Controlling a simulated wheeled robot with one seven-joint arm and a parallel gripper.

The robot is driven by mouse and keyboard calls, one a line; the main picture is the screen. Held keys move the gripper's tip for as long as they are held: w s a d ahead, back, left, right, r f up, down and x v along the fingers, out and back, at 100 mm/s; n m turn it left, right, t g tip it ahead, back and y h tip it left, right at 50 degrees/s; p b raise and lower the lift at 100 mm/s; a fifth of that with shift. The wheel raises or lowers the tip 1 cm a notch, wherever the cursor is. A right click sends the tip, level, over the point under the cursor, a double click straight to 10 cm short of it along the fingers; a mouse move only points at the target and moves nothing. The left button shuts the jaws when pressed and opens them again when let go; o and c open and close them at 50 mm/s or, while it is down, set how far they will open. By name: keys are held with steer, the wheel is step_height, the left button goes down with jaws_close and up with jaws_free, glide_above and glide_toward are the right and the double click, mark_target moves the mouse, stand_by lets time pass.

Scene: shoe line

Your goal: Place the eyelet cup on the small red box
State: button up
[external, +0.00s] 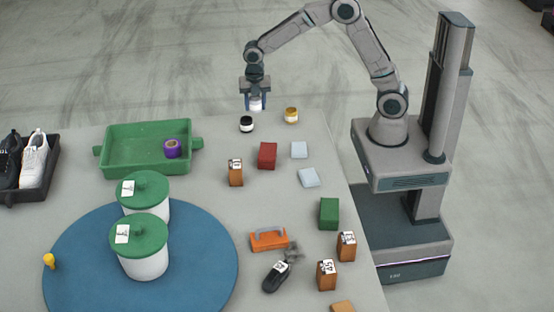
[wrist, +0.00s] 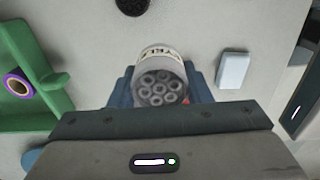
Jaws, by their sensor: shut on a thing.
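The eyelet cup (wrist: 161,60) is a small light cup with a printed label and metal rings showing in its end. It also shows in the external view (external: 256,103), below my gripper (external: 256,96). My gripper is shut on it, with a blue finger on each side, and holds it in the air above the back edge of the table. The small red box (external: 267,156) stands on the table, nearer the camera than the cup and apart from it. In the wrist view only a red sliver shows beside the cup; the gripper hides the rest.
A black-lidded jar (external: 246,124) and a yellow-lidded jar (external: 292,115) stand near the back edge. A brown labelled box (external: 235,173), two pale blue blocks (external: 299,149) and a green tray (external: 112,158) with a purple roll (external: 172,149) flank the red box.

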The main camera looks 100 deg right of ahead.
steer(key=s+a+r+n+p, duration=0.2)
steer(key=s+a+r+n, duration=0.1)
steer(key=s+n, duration=0.4)
steer(key=b, duration=0.2)
glide_above(268, 151)
step_height(268, 151, down, 8)
steer(key=shift+a+r, duration=0.1)
steer(key=shift+r, duration=0.15)
steer(key=shift+f, duration=1.85)
steer(key=shift+f, duration=0.2)
steer(key=o, duration=1.1)
steer(key=shift+c, duration=0.2)
steer(key=shift+r, duration=0.1)
